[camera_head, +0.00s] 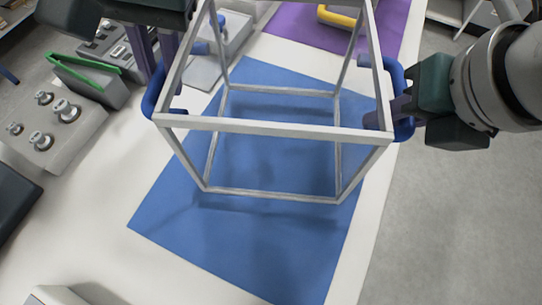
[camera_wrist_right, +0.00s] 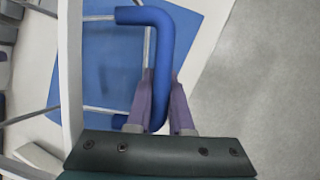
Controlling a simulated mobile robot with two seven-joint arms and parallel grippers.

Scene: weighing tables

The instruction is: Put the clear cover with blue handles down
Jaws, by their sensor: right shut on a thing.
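The clear cover (camera_head: 270,131) is a box with white edges and see-through sides. It is roughly level over the blue mat (camera_head: 235,245), with faint shadows below its lower edge; I cannot tell for sure if it touches the mat. My right gripper (camera_head: 392,112) is shut on its right blue handle (camera_head: 405,90), and this handle also shows between the fingers in the right wrist view (camera_wrist_right: 162,55). My left gripper (camera_head: 155,65) is at the left blue handle (camera_head: 152,97), with its fingers apart by the bar; whether they grip it is unclear.
A grey block with several metal weights (camera_head: 50,125) stands left of the mat. A grey box with a green rim (camera_head: 90,75) is behind it. A purple mat (camera_head: 300,20) with a yellow-edged object (camera_head: 340,17) lies at the back. The table's right edge is close to the cover.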

